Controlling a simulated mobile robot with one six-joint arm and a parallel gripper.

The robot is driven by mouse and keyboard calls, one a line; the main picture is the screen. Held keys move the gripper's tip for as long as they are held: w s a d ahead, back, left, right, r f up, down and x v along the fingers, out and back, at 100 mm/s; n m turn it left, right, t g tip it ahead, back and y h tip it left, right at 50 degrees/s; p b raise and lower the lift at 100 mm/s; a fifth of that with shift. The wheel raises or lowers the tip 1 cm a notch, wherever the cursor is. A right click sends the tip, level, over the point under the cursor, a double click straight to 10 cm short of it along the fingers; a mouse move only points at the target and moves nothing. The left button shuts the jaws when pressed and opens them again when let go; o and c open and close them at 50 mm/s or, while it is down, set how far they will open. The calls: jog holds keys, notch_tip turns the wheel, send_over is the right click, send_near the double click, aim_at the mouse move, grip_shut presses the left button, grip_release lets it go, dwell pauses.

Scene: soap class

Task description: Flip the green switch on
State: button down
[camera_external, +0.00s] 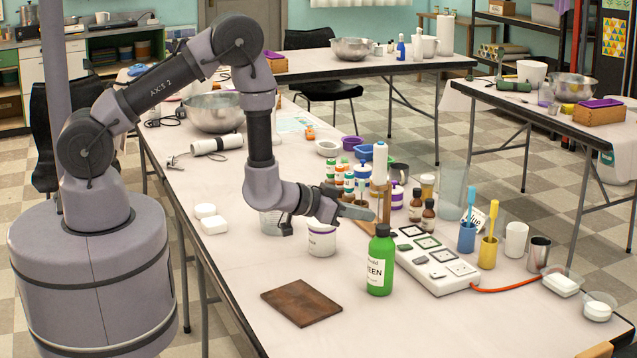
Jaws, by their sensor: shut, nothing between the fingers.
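A white switch box (446,276) lies on the near table, with several square switches in a row and an orange cord from its right end. My gripper (368,214) is shut and empty. It points right, in the air to the left of the box's far end, and in the picture sits just above the green bottle.
A green bottle (381,263) stands left of the box, close to it. Several small bottles and jars crowd behind my gripper. Cups with brushes (467,237) stand right of the box. A brown board (301,302) lies in front, with clear table around it.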

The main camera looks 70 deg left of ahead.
jog(key=shift+s+a+f, duration=0.1)
jog(key=shift+a+f, duration=0.05)
jog(key=shift+f, duration=0.3)
jog(key=b, duration=0.2)
send_over(405, 247)
jog(key=s, duration=0.3)
notch_tip(405, 247, down, 4)
jog(key=shift+a+f+b, duration=0.2)
jog(key=shift+f+b, duration=0.55)
jog(key=shift+f, duration=0.45)
jog(key=shift+s+f, duration=0.2)
jog(key=shift+f, duration=0.4)
